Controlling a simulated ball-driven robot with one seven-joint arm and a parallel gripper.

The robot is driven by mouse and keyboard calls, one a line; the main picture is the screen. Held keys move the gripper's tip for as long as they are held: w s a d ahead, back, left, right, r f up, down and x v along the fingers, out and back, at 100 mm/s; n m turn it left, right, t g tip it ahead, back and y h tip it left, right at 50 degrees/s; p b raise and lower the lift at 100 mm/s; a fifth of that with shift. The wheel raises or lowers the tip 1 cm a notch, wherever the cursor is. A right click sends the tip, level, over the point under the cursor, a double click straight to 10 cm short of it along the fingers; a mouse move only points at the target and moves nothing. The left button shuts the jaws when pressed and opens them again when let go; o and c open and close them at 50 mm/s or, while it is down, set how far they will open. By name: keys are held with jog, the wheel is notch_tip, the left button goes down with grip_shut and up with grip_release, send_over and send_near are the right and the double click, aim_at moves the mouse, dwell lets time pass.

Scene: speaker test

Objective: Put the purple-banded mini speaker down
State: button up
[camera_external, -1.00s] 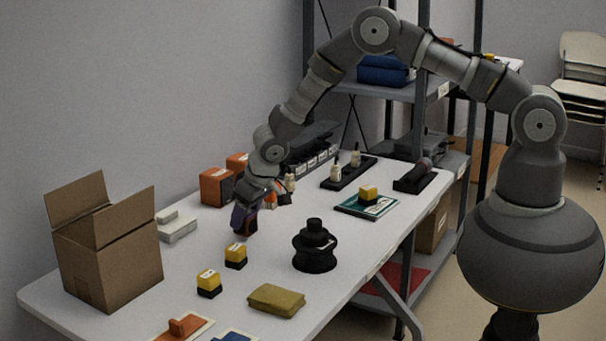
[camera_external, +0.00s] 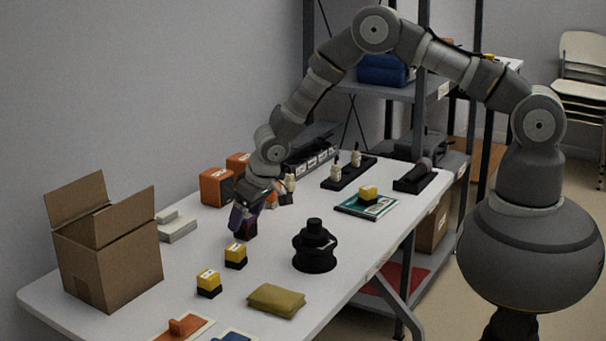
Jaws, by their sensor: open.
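The purple-banded mini speaker (camera_external: 250,231) is a small dark block on the white table, behind the nearer yellow-topped speakers. It looks upright and its base appears to rest on the table. My gripper (camera_external: 243,219) points down at it, with its jaws open around or just beside its upper part. The fingers hide much of the speaker, including most of its band, and I cannot tell whether they touch it.
Yellow-topped speakers (camera_external: 236,256) (camera_external: 209,283) stand just in front. A black stepped object (camera_external: 315,247) is to the right, an olive pouch (camera_external: 276,300) nearer. An open cardboard box (camera_external: 108,255) is left. Orange boxes (camera_external: 216,187) stand behind the gripper.

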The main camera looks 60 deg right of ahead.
jog(key=p+v, duration=0.3)
jog(key=v, duration=0.8)
jog(key=w+d+r+t, duration=0.1)
jog(key=d+r+t, duration=0.15)
jog(key=r, duration=0.95)
jog(key=w+d+r+t, duration=0.1)
jog(key=d+r, duration=0.2)
jog(key=r, duration=0.9)
jog(key=w+d+r+t, duration=0.2)
jog(key=r, duration=1)
jog(key=s+d+r+t, duration=0.1)
jog(key=s+d+r, duration=0.1)
jog(key=s+r, duration=0.5)
jog(key=s+d+r+t, duration=0.2)
jog(key=s+r, duration=0.4)
jog(key=r, duration=0.9)
jog(key=s+d+r+t, duration=0.2)
jog(key=s+r, duration=0.5)
jog(key=r, duration=0.4)
jog(key=shift+s+d+r, duration=0.15)
jog(key=shift+s+d, duration=0.1)
jog(key=shift+s, duration=0.05)
notch_tip(320, 180, down, 3)
jog(key=b, duration=0.3)
jog(key=shift+t, duration=0.25)
